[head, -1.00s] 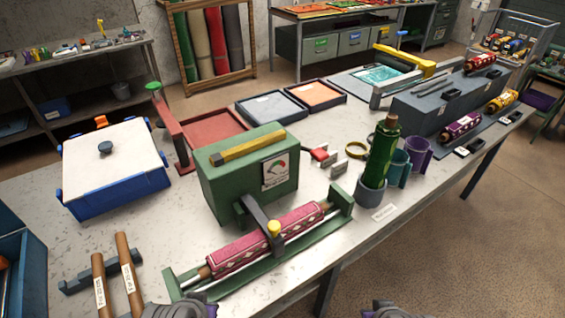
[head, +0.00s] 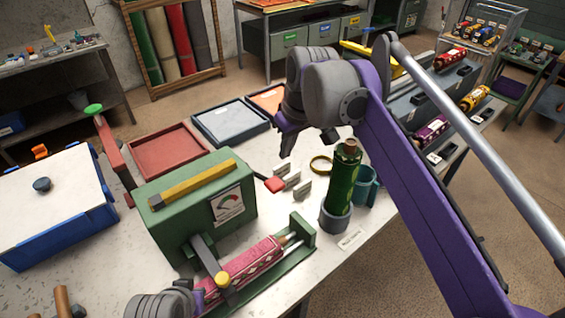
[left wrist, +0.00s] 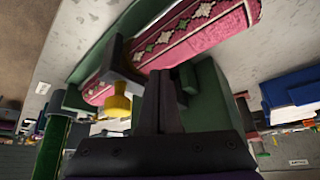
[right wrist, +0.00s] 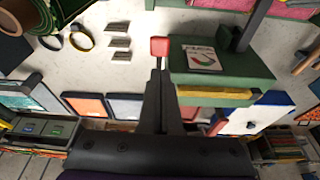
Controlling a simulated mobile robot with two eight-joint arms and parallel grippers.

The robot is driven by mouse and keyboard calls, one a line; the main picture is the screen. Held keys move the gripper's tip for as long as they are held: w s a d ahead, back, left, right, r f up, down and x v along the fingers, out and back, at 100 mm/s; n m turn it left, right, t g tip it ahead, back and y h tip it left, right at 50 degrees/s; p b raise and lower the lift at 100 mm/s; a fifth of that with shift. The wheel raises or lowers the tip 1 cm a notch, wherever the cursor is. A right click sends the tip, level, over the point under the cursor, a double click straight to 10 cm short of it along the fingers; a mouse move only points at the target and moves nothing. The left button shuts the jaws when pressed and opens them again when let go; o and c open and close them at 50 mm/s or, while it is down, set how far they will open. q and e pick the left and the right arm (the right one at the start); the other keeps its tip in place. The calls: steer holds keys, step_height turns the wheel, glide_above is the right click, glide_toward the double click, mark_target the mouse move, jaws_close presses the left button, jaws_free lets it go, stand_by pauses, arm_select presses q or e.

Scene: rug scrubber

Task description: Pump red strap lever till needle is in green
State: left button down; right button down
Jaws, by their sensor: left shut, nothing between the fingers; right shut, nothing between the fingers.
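The red strap lever (head: 274,184) sticks out from the right side of the green box (head: 195,215); its red end also shows in the right wrist view (right wrist: 159,47). The box's front carries a gauge (head: 228,204) with a coloured arc; the needle is too small to read. My right gripper (head: 284,143) is shut and empty, above and behind the lever, with its fingertips just short of the red end in the right wrist picture. My left gripper (left wrist: 160,75) is shut and empty near the pink rug roll (head: 240,264) and the yellow knob (head: 222,279).
Small grey plates (head: 292,180) stand right of the lever. Trays (head: 229,122) lie behind the green box. A blue white-lidded box (head: 45,200) stands left.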

arm_select(q)
steer(key=shift+w+d+r, duration=0.1)
steer(key=shift+w, duration=0.2)
steer(key=shift+d, duration=0.1)
arm_select(e)
steer(key=shift+w+a+r, duration=0.55)
steer(key=shift+w+r, duration=0.05)
steer(key=shift+w, duration=0.15)
arm_select(q)
steer(key=shift+s, duration=0.1)
arm_select(e)
steer(key=shift+s, duration=0.1)
steer(key=shift+f, duration=0.1)
arm_select(q)
steer(key=shift+s+f+b, duration=0.2)
steer(key=shift+f+b, duration=0.15)
steer(key=shift+f, duration=0.15)
arm_select(e)
glide_toward(273, 182)
steer(key=x, duration=0.5)
steer(key=shift+w+a+f, duration=0.1)
steer(key=shift+w+a, duration=0.05)
steer(key=shift+w, duration=0.1)
steer(key=shift+f, duration=0.65)
